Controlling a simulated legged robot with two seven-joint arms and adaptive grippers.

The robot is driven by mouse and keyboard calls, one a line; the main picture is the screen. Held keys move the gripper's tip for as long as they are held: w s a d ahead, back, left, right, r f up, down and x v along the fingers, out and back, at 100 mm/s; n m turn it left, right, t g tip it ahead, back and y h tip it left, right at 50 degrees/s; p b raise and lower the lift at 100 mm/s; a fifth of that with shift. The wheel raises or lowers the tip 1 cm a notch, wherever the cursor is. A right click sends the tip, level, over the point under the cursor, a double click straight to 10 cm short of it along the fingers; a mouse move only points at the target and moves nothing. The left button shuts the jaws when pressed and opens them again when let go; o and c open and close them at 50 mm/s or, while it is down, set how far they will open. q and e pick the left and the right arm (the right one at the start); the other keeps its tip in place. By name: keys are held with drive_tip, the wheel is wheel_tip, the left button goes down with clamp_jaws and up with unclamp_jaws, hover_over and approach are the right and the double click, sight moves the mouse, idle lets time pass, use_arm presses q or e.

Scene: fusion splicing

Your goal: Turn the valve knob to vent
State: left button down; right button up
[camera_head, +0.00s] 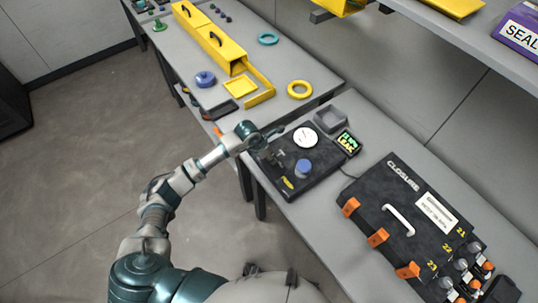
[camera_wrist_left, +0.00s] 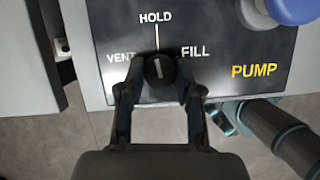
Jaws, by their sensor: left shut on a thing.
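The valve knob (camera_wrist_left: 159,70) is small, round and black, with a white pointer line that points up at HOLD in the left wrist view. VENT is printed to its left and FILL to its right on the dark pump panel (camera_wrist_left: 200,25). My left gripper (camera_wrist_left: 158,78) is shut on the knob, one finger on each side. In the head view my left gripper (camera_head: 270,156) is at the left part of the black pump box (camera_head: 318,178), and the knob is hard to make out there. My right gripper is not in view.
A blue pump knob (camera_head: 304,168), a white dial gauge (camera_head: 305,137) and a small lit display (camera_head: 347,142) are on or by the pump box. The black closure case (camera_head: 400,235) with orange latches lies to the right. Yellow trays and rings (camera_head: 300,89) lie behind.

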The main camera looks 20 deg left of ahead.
use_arm(q)
drive_tip(key=n, duration=0.1)
drive_tip(key=n+p, duration=0.1)
drive_tip(key=shift+w+d+r+n+t+y, duration=0.1)
drive_tip(key=shift+r+n+t+y, duration=0.2)
drive_tip(key=shift+t+y, duration=0.1)
drive_tip(key=shift+n+y, duration=0.3)
drive_tip(key=shift+n, duration=0.6)
drive_tip(key=n+y, duration=0.1)
drive_tip(key=n, duration=0.1)
drive_tip(key=shift+d+n+t+p, duration=0.1)
drive_tip(key=shift+n+t+p, duration=0.2)
drive_tip(key=shift+w+n+y, duration=0.1)
drive_tip(key=shift+n+y, duration=0.5)
drive_tip(key=shift+n, duration=0.9)
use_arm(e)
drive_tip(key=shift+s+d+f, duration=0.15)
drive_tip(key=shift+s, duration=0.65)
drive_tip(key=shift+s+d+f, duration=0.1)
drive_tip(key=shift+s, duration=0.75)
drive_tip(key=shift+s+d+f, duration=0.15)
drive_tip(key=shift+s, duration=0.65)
use_arm(q)
drive_tip(key=c, duration=0.9)
unclamp_jaws()
drive_tip(key=shift+o, duration=0.6)
drive_tip(key=shift+f, duration=0.2)
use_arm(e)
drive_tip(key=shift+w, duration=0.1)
